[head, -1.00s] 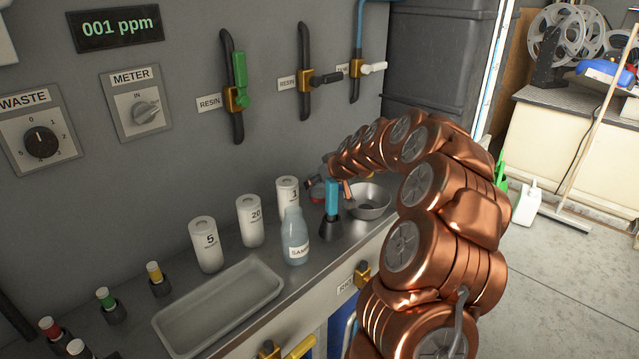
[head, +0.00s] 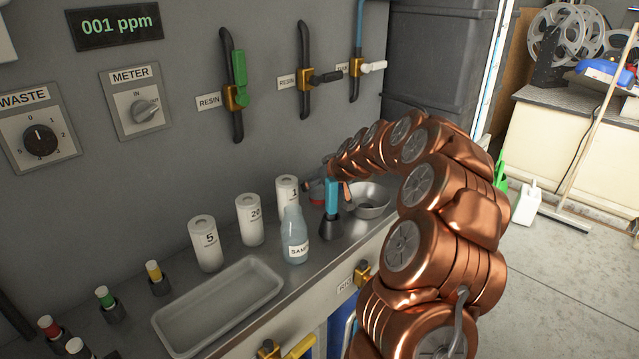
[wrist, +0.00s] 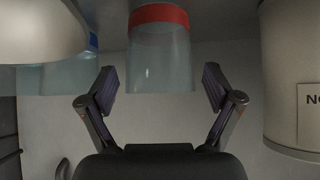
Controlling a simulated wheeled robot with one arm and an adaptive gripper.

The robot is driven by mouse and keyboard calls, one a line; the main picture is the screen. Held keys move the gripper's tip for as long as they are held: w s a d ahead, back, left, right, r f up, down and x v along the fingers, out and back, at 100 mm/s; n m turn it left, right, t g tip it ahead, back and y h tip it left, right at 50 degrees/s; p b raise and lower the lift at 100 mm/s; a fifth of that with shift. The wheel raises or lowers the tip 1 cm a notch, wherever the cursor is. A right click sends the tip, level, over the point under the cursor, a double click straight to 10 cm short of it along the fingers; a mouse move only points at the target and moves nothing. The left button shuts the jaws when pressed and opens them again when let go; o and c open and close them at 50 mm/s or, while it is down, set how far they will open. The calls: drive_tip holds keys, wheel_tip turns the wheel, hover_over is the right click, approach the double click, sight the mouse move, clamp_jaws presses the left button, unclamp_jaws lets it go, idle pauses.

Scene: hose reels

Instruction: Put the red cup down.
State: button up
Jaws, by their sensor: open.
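The red cup shows in the wrist view as a clear cup (wrist: 160,60) with a red band, between the two fingers of my gripper (wrist: 159,87). The fingers are spread, with a visible gap on each side of the cup. My gripper is also mostly hidden in the head view.
The blue-handled tool (head: 332,205) stands in front of the cup, with a metal bowl (head: 368,207) to its right. A sample bottle (head: 295,240), several white canisters (head: 250,222) and a tray (head: 162,322) are to the left. The wall is close behind.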

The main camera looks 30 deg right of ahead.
drive_tip(key=shift+r, duration=0.1)
drive_tip(key=shift+r, duration=0.1)
drive_tip(key=v, duration=0.7)
drive_tip(key=shift+s+r, duration=0.15)
drive_tip(key=shift+s, duration=0.05)
idle(0.3)
